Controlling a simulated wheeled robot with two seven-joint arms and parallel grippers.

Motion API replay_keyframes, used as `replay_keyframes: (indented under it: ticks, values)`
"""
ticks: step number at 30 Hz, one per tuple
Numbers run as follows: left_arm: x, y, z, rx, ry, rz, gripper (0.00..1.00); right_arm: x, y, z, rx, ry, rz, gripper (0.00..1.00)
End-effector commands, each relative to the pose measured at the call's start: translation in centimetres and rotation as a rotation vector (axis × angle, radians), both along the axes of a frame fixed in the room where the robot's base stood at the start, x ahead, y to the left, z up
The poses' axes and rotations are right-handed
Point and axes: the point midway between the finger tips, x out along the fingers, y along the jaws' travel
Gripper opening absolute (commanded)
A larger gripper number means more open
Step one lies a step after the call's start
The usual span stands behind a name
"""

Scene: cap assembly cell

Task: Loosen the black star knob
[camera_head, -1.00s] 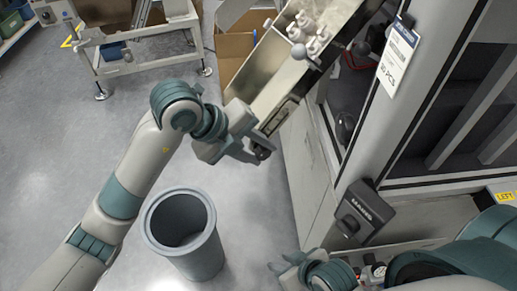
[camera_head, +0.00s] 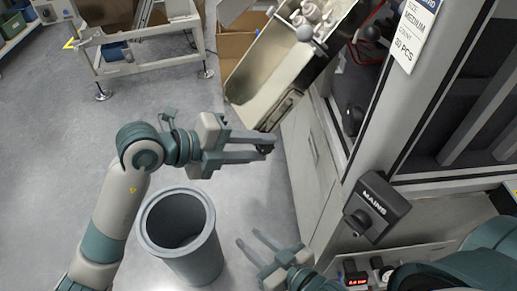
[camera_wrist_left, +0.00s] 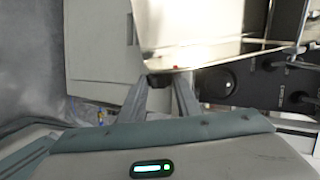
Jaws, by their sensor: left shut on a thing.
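The black star knob (camera_head: 266,149) sits at the lower end of the metal chute (camera_head: 246,96) in the head view, mostly hidden by my left fingers. My left gripper (camera_head: 269,146) comes in from the left with one finger on each side of the knob, shut on it. In the left wrist view the dark knob (camera_wrist_left: 158,80) shows between the fingertips (camera_wrist_left: 161,83), just under the chute's bright edge (camera_wrist_left: 215,52). My right gripper (camera_head: 249,239) is low in the head view, its two fingers apart and empty, away from the knob.
A grey bin (camera_head: 150,238) stands on the floor below my left arm. The machine cabinet with a MAINS switch box (camera_head: 372,207) is on the right. White parts (camera_head: 312,17) lie high in the chute. A cardboard box (camera_head: 236,42) and a frame table (camera_head: 148,60) stand behind.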

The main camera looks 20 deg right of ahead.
Motion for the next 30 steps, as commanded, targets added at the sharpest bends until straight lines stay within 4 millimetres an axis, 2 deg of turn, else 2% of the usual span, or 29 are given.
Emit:
replay_keyframes:
  ticks: [6,12,26,27,28,30]
  values:
    - [0.0,0.2,-0.5,-0.093,-0.007,0.001,0.08,0.9,0.8,2.3,0.04,-0.14,-0.001,0.31]
    - [0.0,0.2,-0.5,-0.14,-0.013,0.0,0.08,1.1,1.1,3.6,0.059,-0.207,-0.003,0.31]
    - [0.0,0.2,-0.4,-0.153,-0.014,0.0,0.08,1.2,1.2,4.0,0.065,-0.225,-0.003,0.31]
    - [0.0,0.2,-0.4,-0.153,-0.014,0.0,0.4,1.2,1.2,4.0,0.065,-0.225,-0.003,0.31]
    - [0.0,0.2,-0.4,-0.153,-0.014,0.0,0.47,1.2,1.2,4.0,0.065,-0.225,-0.003,0.31]
    - [0.0,0.2,-0.4,-0.153,-0.014,0.0,0.49,1.2,1.2,4.0,0.065,-0.225,-0.003,0.31]
